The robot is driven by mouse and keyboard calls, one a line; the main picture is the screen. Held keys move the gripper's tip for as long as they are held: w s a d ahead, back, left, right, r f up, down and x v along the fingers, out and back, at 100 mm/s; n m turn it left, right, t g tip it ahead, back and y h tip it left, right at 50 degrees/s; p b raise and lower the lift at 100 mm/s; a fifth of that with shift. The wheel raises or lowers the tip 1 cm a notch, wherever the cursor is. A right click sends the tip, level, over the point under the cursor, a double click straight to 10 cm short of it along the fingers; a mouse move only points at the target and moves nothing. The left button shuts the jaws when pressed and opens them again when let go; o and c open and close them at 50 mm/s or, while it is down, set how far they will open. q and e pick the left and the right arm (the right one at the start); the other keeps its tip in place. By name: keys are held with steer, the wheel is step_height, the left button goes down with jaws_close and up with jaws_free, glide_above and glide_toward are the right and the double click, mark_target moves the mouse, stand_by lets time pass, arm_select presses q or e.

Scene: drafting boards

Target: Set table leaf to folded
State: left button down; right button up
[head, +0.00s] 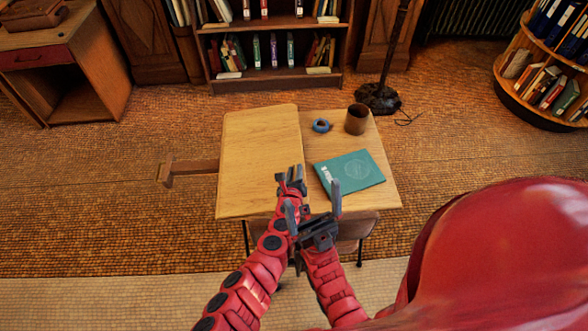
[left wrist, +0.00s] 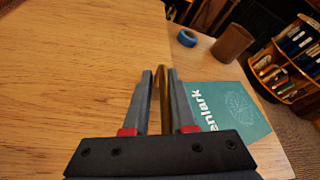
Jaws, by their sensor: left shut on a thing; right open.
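The table leaf (head: 255,150) is the pale wooden panel on the left of the small table. It looks flat, and its right edge looks slightly raised above the tabletop (head: 345,133) beside it. My left gripper (head: 290,178) is at the near right part of the leaf. My right gripper (head: 313,208) is open and empty near the table's front edge, just below the left one. My arms hide part of the front edge.
On the tabletop's right part are a teal book (head: 350,170), a blue tape roll (head: 321,125) and a brown cup (head: 356,119). A wooden support arm (head: 192,168) sticks out left of the table. Bookshelves and a desk (head: 90,60) stand farther back.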

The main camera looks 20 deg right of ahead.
arm_select(q)
steer(key=shift+s+d+f, duration=0.15)
steer(key=shift+s+d, duration=0.3)
steer(key=shift+d, duration=0.2)
steer(key=c, duration=0.9)
jaws_free()
steer(key=shift+s+a, duration=0.1)
steer(key=shift+w+a, duration=0.2)
steer(key=shift+a, duration=0.05)
